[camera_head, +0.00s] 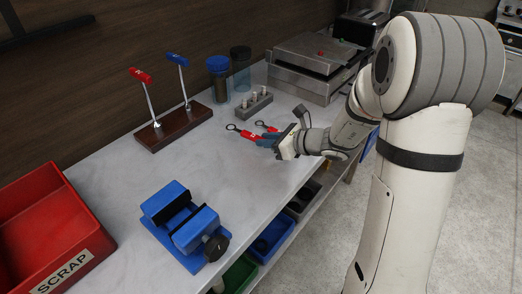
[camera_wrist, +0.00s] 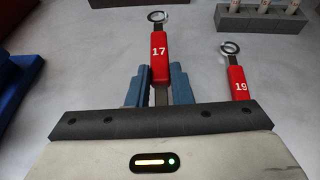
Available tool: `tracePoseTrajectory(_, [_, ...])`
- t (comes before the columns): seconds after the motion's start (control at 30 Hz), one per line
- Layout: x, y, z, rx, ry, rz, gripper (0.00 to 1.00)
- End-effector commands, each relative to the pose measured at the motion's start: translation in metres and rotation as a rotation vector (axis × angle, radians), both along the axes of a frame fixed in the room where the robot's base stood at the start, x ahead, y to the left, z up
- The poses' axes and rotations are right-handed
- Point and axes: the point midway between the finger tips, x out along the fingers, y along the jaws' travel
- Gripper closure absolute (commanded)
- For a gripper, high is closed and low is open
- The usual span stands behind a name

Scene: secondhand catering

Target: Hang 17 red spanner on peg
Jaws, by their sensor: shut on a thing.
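The red spanner marked 17 (camera_wrist: 159,55) is between the blue fingers of my gripper (camera_wrist: 158,88), its ring end pointing away from me. In the head view the same spanner (camera_head: 248,135) sticks out left from my gripper (camera_head: 265,141), over or on the pale worktop; I cannot tell whether it is lifted. Two upright pegs stand on a dark wooden base (camera_head: 172,129): one with a red top label (camera_head: 140,75), one with a blue top label (camera_head: 178,59). Both pegs look empty. A second red spanner, marked 19 (camera_wrist: 237,83), lies just right of my gripper.
A grey block with upright pieces (camera_head: 254,105) and two dark jars (camera_head: 240,70) stand behind the spanners. A blue vise (camera_head: 185,222) and a red scrap bin (camera_head: 45,225) are nearer left. A metal appliance (camera_head: 308,66) is at the back. The worktop between vise and wooden base is clear.

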Motion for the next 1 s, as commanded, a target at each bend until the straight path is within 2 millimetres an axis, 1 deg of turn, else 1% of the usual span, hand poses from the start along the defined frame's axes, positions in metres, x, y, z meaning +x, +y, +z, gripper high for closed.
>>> tracePoseTrajectory(0.2, [0.000,0.000,-0.033,0.000,0.005,-0.001,1.00])
tracePoseTrajectory(0.3, [0.000,0.000,-0.044,0.001,0.002,-0.001,1.00])
tracePoseTrajectory(0.63, [0.000,0.001,-0.047,0.000,-0.002,0.001,1.00])
tracePoseTrajectory(0.83, [0.000,0.001,-0.053,0.000,-0.001,0.000,1.00])
tracePoseTrajectory(0.87, [0.000,0.001,-0.052,0.000,-0.001,0.000,0.78])
tracePoseTrajectory(1.0, [0.000,0.001,-0.051,0.000,0.000,0.001,0.67])
